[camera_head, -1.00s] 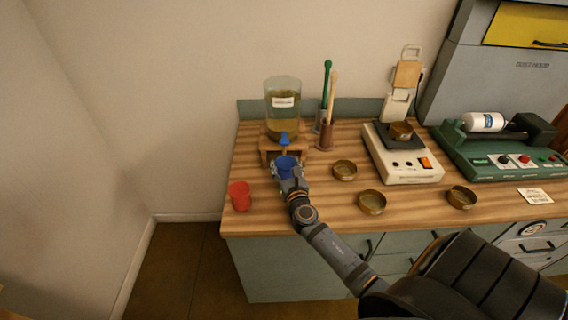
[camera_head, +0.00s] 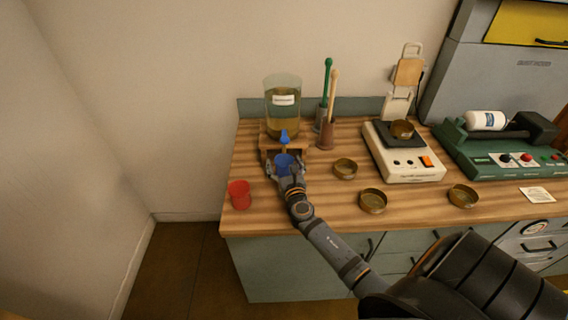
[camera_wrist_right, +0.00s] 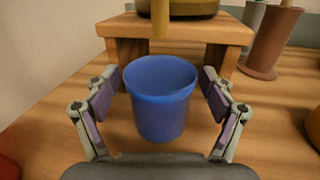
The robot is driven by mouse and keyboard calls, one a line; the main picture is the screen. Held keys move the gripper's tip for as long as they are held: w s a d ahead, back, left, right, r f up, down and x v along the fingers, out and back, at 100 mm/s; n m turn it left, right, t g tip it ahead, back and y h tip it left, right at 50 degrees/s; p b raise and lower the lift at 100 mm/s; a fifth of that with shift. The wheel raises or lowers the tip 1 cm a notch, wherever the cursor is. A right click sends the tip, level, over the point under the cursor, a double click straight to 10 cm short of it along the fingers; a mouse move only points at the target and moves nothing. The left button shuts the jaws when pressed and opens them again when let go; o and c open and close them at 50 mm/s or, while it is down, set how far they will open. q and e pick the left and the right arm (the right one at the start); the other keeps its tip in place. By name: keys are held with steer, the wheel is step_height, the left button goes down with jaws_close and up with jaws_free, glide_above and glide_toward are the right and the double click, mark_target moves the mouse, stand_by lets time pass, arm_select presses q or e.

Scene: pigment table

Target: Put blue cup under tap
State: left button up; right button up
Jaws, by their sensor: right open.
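The blue cup (camera_head: 283,163) stands upright on the table at the front of the wooden stand (camera_head: 299,148), close below the blue tap (camera_head: 284,137) of the glass jar (camera_head: 283,112). In the right wrist view the blue cup (camera_wrist_right: 160,97) is between the fingers, with gaps on both sides. My right gripper (camera_head: 285,170) is open around the cup; its open fingers (camera_wrist_right: 161,100) also show in the wrist view. The spout (camera_wrist_right: 160,20) hangs just behind the cup's rim there. My left gripper is not in view.
A red cup (camera_head: 240,195) stands to the left near the table's front edge. Brass bowls (camera_head: 345,169) (camera_head: 372,201) stand to the right. A scale (camera_head: 402,152) stands further right.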

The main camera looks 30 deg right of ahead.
steer(key=shift+r, duration=0.1)
steer(key=shift+s, duration=0.1)
steer(key=b+v, duration=0.1)
steer(key=v, duration=0.9)
steer(key=shift+s+a+b, duration=0.2)
steer(key=shift+s+b, duration=0.1)
steer(key=shift+s+a+r, duration=0.1)
steer(key=shift+s+a, duration=0.1)
steer(key=shift+s, duration=0.35)
